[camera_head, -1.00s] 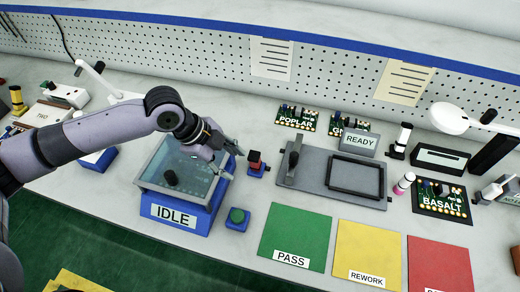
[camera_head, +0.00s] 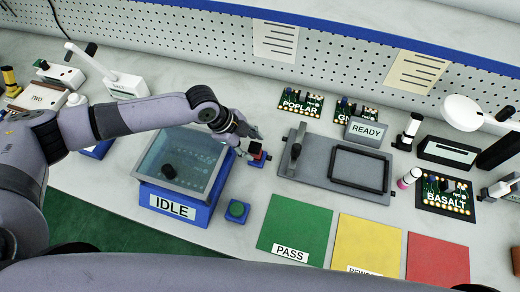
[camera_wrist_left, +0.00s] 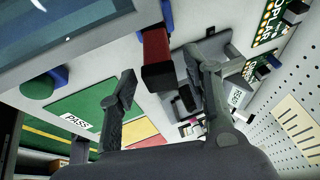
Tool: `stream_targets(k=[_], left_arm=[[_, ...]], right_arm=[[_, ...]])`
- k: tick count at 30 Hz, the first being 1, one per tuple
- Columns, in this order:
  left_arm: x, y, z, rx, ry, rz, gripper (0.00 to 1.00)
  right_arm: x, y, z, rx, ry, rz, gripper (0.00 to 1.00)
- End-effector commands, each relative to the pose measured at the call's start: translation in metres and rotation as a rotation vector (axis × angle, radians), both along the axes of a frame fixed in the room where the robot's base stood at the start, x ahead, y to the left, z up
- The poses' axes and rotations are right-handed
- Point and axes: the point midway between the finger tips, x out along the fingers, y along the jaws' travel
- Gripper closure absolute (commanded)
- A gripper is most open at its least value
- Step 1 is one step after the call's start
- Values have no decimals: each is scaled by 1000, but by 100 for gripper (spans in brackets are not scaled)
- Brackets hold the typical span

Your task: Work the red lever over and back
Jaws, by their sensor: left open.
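The red lever (camera_head: 254,148) has a dark tip and stands on a small blue base (camera_head: 257,162), right of the blue machine marked IDLE. In the left wrist view the lever (camera_wrist_left: 156,44) shows its red shaft and dark end block. My left gripper (camera_head: 251,143) is open at the lever, partly covering it in the head view. In the left wrist view the gripper (camera_wrist_left: 160,70) has its two fingers spread, one to each side of the lever's end; I see no clear contact. My right gripper is out of view.
The glass-topped machine (camera_head: 172,209) stands just left of the lever, with a green button (camera_head: 237,209) in front. A grey fixture plate (camera_head: 317,176) lies to the right. The green PASS mat (camera_head: 295,228) is clear. One of my arm links crosses the bottom edge.

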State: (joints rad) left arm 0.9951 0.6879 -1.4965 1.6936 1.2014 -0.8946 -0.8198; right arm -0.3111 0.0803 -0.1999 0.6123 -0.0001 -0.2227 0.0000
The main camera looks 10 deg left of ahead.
Motion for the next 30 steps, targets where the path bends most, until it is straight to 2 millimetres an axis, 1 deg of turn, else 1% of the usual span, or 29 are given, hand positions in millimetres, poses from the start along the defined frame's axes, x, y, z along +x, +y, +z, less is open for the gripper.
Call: stream_targets(k=[1,5,9,12,18,23,30], left_arm=[[0,-6,-9,2,2,-2,55],[4,-16,-31,1,3,0,55],[7,-23,-48,1,2,0,55],[8,-26,-55,0,1,1,55],[9,-28,-60,1,1,1,55],[9,-28,-60,0,1,1,56],[9,-28,-60,0,0,1,72]], right_arm=[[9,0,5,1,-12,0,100],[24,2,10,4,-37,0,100],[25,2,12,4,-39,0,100],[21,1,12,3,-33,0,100],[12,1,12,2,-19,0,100],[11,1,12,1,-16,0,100],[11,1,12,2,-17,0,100]])
